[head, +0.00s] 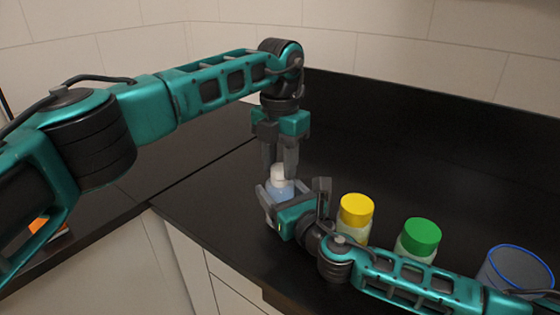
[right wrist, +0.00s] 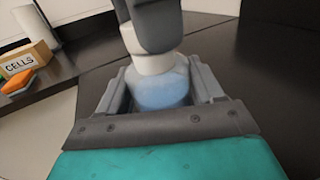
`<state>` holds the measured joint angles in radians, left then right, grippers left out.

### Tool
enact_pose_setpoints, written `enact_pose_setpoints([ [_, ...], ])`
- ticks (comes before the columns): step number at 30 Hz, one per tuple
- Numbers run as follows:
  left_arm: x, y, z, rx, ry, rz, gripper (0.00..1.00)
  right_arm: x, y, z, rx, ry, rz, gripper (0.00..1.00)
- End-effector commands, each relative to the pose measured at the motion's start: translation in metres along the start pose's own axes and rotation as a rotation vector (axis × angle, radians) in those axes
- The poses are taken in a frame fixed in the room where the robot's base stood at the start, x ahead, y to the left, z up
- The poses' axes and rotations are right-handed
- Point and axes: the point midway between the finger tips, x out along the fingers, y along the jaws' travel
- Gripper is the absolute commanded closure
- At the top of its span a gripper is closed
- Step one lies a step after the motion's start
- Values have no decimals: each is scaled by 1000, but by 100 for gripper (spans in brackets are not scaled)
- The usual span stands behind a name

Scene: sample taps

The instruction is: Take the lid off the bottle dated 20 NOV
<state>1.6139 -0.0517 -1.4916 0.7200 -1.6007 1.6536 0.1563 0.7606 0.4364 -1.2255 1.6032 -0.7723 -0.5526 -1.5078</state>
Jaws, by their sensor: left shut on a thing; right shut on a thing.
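A clear bottle with pale blue liquid (head: 279,190) stands on the dark counter with a white lid (head: 278,173) at its top. The right wrist view shows the bottle (right wrist: 162,88) and the lid (right wrist: 152,62) close up, with no visible gap between them. My left gripper (head: 281,166) points down from above, shut on the white lid. My right gripper (head: 289,192) is shut around the bottle's body from the side. No date can be read on any bottle. A yellow-lidded bottle (head: 356,212) and a green-lidded bottle (head: 421,238) stand to the right.
A grey container with a blue rim (head: 515,268) stands at the far right, behind my right arm. The right wrist view shows a box marked CELLS (right wrist: 28,60), an orange and green sponge (right wrist: 17,80) and a white roll (right wrist: 32,22). The counter behind the bottles is clear.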

Motion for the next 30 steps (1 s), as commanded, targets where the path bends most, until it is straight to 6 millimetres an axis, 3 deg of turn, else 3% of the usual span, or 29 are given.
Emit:
enact_pose_setpoints([
  [24,-1,-1,0,-1540,2,1,98,0,-1,-1,0,2,-3,100],
  [30,-1,-1,0,-1859,2,0,98,0,-1,-1,0,2,-3,100],
])
